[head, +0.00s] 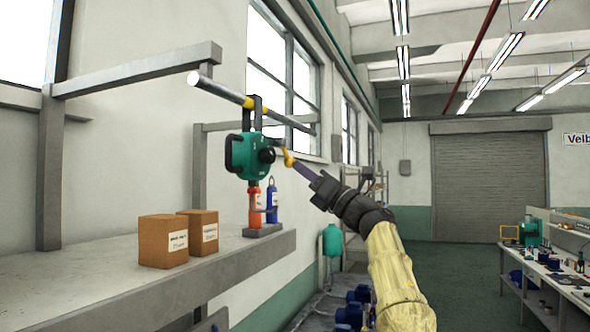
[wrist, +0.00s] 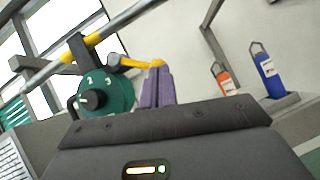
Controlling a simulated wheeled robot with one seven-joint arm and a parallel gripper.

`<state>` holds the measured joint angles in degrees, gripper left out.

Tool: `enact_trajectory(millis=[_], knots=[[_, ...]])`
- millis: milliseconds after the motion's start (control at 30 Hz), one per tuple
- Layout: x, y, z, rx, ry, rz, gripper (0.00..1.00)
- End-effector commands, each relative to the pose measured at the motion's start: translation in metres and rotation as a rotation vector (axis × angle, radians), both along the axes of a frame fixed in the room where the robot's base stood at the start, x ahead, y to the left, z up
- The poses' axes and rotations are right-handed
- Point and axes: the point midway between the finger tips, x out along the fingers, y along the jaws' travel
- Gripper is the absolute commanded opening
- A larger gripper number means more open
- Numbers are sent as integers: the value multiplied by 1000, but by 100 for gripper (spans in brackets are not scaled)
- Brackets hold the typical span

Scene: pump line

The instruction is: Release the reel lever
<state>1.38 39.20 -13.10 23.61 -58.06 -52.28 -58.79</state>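The teal reel (head: 250,155) hangs by dark brackets from a horizontal rail at the left-centre. In the wrist view its round face (wrist: 107,92) has numbers and a black centre knob. The yellow reel lever (head: 290,158) sticks out from the reel's right side; in the wrist view the lever (wrist: 130,63) runs right to my fingertips. My gripper (head: 296,165) reaches in from the lower right. Its purple fingers (wrist: 158,82) are close together, with the yellow lever end at their tips. The fingers hide part of the lever end.
A grey shelf (head: 235,262) below holds two cardboard boxes (head: 162,241) and a grey stand with an orange bottle (head: 254,206) and a blue bottle (head: 271,203). The metal rail (head: 215,90) crosses above the reel. Open floor lies to the right, before a workbench (head: 545,275).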

Motion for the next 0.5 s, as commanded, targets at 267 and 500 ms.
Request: enact_trajectory(millis=[267, 500], knots=[[-1, -1, -3, 1, 2, 0, 0], [-9, -15, -19, 2, 2, -1, 0]])
